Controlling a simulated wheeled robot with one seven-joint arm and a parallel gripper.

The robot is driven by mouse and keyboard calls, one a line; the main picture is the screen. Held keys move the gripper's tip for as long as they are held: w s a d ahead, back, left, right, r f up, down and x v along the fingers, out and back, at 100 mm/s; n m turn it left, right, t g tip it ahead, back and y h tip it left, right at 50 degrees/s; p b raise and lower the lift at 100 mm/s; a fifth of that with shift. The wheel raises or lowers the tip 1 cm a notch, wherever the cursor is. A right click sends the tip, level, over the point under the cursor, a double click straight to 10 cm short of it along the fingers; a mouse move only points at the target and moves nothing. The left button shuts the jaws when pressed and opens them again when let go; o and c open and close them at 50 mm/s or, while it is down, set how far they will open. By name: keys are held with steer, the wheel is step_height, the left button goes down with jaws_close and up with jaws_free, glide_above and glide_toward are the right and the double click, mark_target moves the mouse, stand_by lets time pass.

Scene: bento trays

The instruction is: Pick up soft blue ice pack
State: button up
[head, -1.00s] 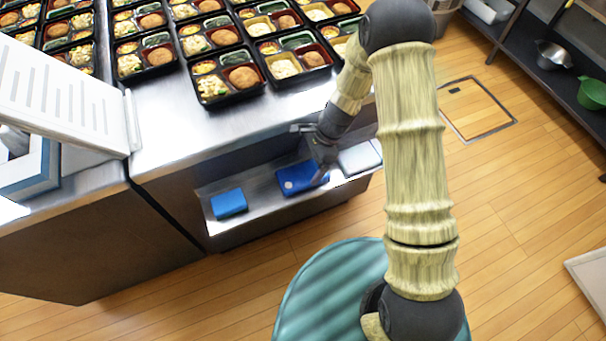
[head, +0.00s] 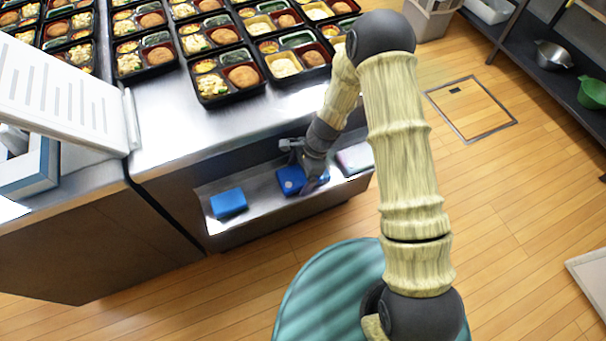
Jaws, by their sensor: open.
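Two blue items lie on the low steel shelf (head: 262,203) under the counter. The left one is a plain blue block-like pack (head: 228,203). The middle one is a flat blue pack with a small pale spot (head: 290,178). I cannot tell from their looks which one is soft. My gripper (head: 312,183) is open and reaches down over the right part of the middle pack, hiding some of it. Whether the fingers touch it cannot be told. The left pack stands clear of my gripper.
A pale flat item (head: 354,158) lies on the shelf just right of my gripper. The counter edge (head: 200,150) overhangs the shelf. Several filled bento trays (head: 228,98) stand on the counter above. The wooden floor (head: 240,262) in front is clear.

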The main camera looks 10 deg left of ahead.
steer(key=shift+c, duration=0.2)
steer(key=shift+a, duration=0.1)
steer(key=c, duration=0.9)
steer(key=shift+r, duration=0.1)
step_height(320, 180, up, 28)
steer(key=p, duration=0.3)
